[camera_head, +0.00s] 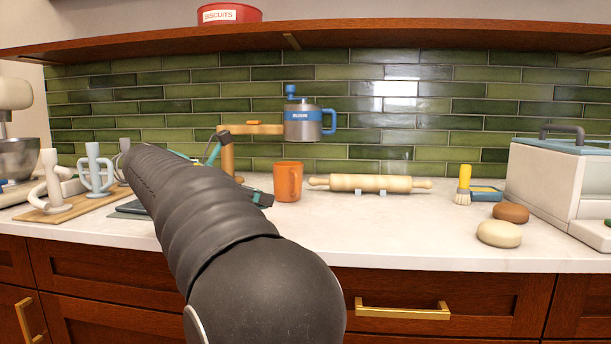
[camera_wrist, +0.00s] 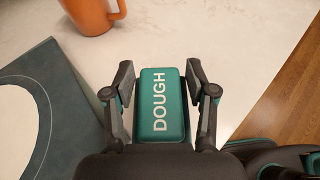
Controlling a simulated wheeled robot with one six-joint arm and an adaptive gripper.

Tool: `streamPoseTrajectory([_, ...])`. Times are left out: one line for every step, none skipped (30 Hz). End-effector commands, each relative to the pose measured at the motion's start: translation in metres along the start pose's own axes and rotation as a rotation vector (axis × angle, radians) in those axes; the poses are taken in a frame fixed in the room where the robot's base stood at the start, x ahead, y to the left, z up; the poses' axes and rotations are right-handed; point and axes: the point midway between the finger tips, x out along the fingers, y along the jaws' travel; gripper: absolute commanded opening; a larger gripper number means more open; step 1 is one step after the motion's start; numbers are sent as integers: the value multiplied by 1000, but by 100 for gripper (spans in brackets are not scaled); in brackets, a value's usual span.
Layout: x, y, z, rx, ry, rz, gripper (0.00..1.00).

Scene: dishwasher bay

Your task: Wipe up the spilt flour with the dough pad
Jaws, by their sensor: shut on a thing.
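The dough pad (camera_wrist: 161,118) is a teal block with "DOUGH" in white letters. In the wrist view it sits between the two fingers of my gripper (camera_wrist: 159,80), which is shut on it. The pad is over the pale counter, right of a dark teal mat (camera_wrist: 75,75); I cannot tell whether it touches the counter. A large white round shape (camera_wrist: 14,125) lies on the mat, partly cut off by the frame. I cannot make out loose flour on the pale counter. In the head view my arm hides most of the mat and the pad.
An orange mug (camera_head: 288,184) stands close by, also at the top of the wrist view (camera_wrist: 88,14). A rolling pin (camera_head: 370,183) lies to its right. Two dough balls, a brush and a white appliance (camera_head: 545,182) are right. Mid-right counter is clear.

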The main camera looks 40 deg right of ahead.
Motion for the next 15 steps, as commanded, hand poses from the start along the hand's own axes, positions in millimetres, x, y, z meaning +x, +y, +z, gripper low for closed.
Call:
streamPoseTrajectory([-2, 0, 5, 2, 0, 1, 17])
streamPoseTrajectory([-3, 0, 7, 1, 0, 1, 17])
streamPoseTrajectory([-4, 0, 10, 1, 0, 1, 17])
streamPoseTrajectory([-5, 0, 13, 2, 0, 1, 17])
streamPoseTrajectory([-6, 0, 16, 2, 0, 2, 17])
streamPoseTrajectory([-7, 0, 19, 1, 0, 1, 17])
streamPoseTrajectory([-8, 0, 21, 2, 0, 0, 17])
streamPoseTrajectory([-9, 0, 24, 3, 0, 0, 17])
streamPoseTrajectory([-10, 0, 26, 2, 0, -1, 17])
streamPoseTrajectory([-10, 0, 28, 2, 0, -1, 17])
streamPoseTrajectory([-11, 0, 30, 1, 0, -1, 17])
streamPoseTrajectory([-12, 0, 31, 2, 0, 0, 17])
streamPoseTrajectory([-12, 0, 32, 2, 0, 0, 17])
streamPoseTrajectory([-13, 0, 33, 1, 0, 0, 17])
streamPoseTrajectory([-13, 0, 34, 1, 0, 0, 17])
